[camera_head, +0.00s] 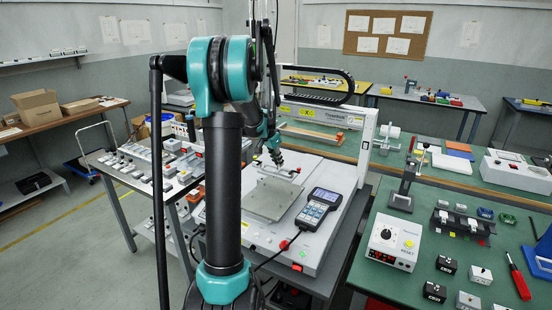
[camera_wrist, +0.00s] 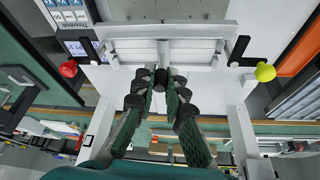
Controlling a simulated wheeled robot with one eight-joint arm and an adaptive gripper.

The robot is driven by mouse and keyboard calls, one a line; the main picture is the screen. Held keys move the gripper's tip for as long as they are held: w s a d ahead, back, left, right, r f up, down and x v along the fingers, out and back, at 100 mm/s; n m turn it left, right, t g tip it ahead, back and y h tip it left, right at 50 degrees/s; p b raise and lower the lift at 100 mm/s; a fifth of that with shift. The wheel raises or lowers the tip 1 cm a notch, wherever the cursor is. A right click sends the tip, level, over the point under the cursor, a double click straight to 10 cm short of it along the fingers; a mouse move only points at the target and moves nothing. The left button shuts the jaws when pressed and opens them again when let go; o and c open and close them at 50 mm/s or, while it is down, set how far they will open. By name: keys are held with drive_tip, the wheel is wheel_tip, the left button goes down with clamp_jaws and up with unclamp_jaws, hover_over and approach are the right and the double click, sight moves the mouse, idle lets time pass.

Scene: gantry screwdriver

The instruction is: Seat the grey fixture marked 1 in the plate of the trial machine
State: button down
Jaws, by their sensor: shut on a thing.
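My gripper (camera_wrist: 160,88) is shut on the dark, short grip of a grey fixture (camera_wrist: 190,29). The fixture is a wide pale frame with a stem towards my fingers; no number can be read on it. In the head view my gripper (camera_head: 276,160) is over the back part of the trial machine's grey plate (camera_head: 265,200), and the fixture (camera_head: 276,173) shows there small and partly hidden. I cannot tell whether the fixture touches the plate. The machine's white bed (camera_head: 325,240) surrounds the plate; my arm hides its left side.
A handheld pendant (camera_head: 318,207) lies right of the plate. The gantry's white upright (camera_head: 366,145) stands to the right. In the wrist view a red ball (camera_wrist: 68,69) and a yellow ball (camera_wrist: 265,72) flank the fixture. A green bench (camera_head: 385,285) with several devices is at right.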

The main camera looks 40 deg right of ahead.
sight(278, 172)
drive_tip(key=shift+f, duration=3.15)
drive_tip(key=shift+f, duration=0.9)
drive_tip(key=c, duration=1.5)
unclamp_jaws()
drive_tip(key=v, duration=1.2)
